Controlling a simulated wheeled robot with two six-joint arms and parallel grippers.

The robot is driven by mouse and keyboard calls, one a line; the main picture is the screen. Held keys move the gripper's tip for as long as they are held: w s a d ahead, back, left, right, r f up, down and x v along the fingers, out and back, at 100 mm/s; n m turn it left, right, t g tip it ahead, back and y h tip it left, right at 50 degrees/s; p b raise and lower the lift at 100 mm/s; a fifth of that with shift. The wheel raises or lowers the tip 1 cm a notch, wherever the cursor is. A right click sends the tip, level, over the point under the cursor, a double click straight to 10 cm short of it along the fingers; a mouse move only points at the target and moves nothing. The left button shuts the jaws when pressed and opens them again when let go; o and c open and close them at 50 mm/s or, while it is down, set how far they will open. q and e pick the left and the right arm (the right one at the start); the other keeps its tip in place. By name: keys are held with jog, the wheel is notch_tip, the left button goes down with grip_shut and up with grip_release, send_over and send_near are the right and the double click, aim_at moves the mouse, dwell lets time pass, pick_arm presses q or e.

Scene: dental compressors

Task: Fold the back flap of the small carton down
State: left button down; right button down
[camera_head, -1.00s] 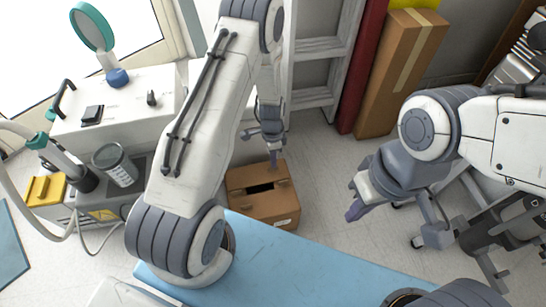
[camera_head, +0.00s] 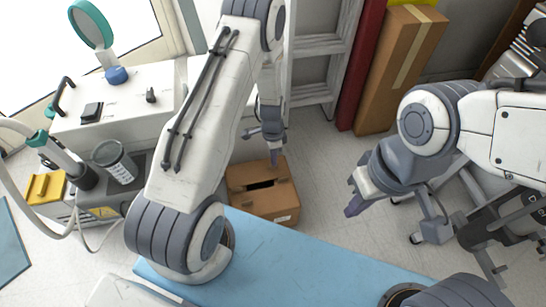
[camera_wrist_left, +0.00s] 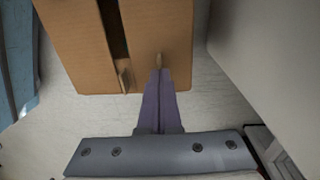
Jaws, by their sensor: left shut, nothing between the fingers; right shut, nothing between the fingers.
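The small brown carton (camera_head: 265,203) stands on the floor beyond the blue-topped surface, with a dark narrow slot across its top. In the left wrist view the carton (camera_wrist_left: 75,40) shows the slot between two top panels, with a small tab standing at the slot's end. My left gripper (camera_head: 274,163) is shut and empty at the carton's far edge. In the left wrist view its closed fingertips (camera_wrist_left: 160,72) reach the edge of one top panel, beside a small upright tab; contact is unclear. My right gripper (camera_head: 352,209) is shut and empty, well right of the carton.
A blue-topped surface (camera_head: 290,262) lies in front of the carton. A white cabinet (camera_head: 125,110) stands left, a grey ladder (camera_head: 318,47) behind, and a tall brown box (camera_head: 400,70) back right. Floor right of the carton is clear.

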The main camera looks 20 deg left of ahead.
pick_arm(q)
jog(key=shift+s+r+p, duration=0.35)
jog(key=shift+r+p, duration=0.35)
jog(key=shift+p, duration=0.15)
notch_tip(320, 180, up, 13)
jog(key=p, duration=0.7)
jog(key=shift+s+d, duration=0.1)
